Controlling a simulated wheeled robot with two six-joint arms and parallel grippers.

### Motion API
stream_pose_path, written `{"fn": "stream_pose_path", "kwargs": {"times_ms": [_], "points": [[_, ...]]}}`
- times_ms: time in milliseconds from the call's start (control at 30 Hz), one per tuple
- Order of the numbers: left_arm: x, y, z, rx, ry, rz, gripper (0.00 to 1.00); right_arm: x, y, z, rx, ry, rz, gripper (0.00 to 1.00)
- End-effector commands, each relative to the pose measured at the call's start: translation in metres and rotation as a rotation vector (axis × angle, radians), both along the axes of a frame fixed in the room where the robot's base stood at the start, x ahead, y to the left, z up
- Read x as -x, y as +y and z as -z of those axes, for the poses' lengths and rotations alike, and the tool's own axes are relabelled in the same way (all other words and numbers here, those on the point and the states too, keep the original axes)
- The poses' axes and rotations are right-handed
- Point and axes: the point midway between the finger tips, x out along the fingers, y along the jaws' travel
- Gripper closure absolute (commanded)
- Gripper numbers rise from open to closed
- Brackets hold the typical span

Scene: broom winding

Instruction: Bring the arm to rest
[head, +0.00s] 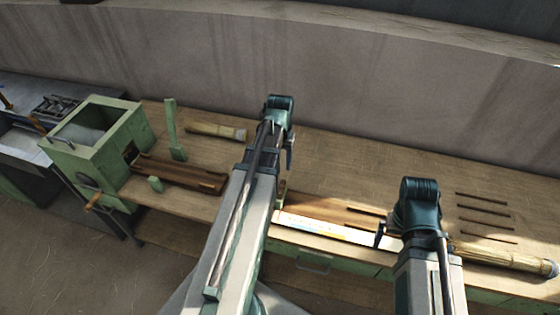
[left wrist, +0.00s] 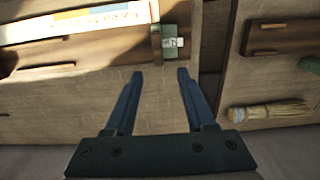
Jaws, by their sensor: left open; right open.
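My left arm reaches up through the middle of the head view over the bench, and its gripper (head: 288,152) is partly hidden behind the arm. In the left wrist view the left gripper (left wrist: 170,72) is open, its two blue fingers apart with nothing between them. A small green block on a dark board lies just beyond the fingertips. My right arm comes in at the lower right. The right gripper (head: 380,236) shows as a small dark finger beside the wrist, over the front of the bench, with nothing seen in it.
The wooden bench (head: 330,165) runs along a grey wall. A green machine (head: 95,140) stands left, with a green post (head: 171,130) and a straw bundle (head: 215,131) nearby. Several dark sticks (head: 483,210) and another straw bundle (head: 505,258) lie right. A white strip (head: 325,228) lies at the front.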

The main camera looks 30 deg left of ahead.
Motion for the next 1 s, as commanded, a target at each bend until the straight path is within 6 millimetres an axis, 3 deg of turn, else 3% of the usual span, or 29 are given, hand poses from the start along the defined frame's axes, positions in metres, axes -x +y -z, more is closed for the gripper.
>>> {"fn": "stream_pose_path", "kwargs": {"times_ms": [433,533,667,767,900,1000], "points": [[0.0,-0.001,0.001,0.0,0.0,0.002,0.45,0.0,0.0,0.001,0.0,0.0,0.0,0.0],[0.0,-0.016,0.004,-0.002,0.004,0.029,0.45,0.0,0.0,0.004,0.0,0.0,0.0,0.0],[0.003,-0.067,0.012,-0.012,0.014,0.123,0.45,0.0,0.0,0.012,0.0,0.0,0.0,0.0],[0.012,-0.12,0.019,-0.027,0.026,0.224,0.45,0.0,0.0,0.02,0.0,0.0,0.001,0.0],[0.032,-0.186,0.028,-0.048,0.041,0.364,0.45,0.0,0.0,0.029,0.0,0.0,0.001,0.0],[0.049,-0.225,0.034,-0.064,0.048,0.451,0.45,0.0,0.0,0.035,0.0,0.0,0.001,0.0]]}}
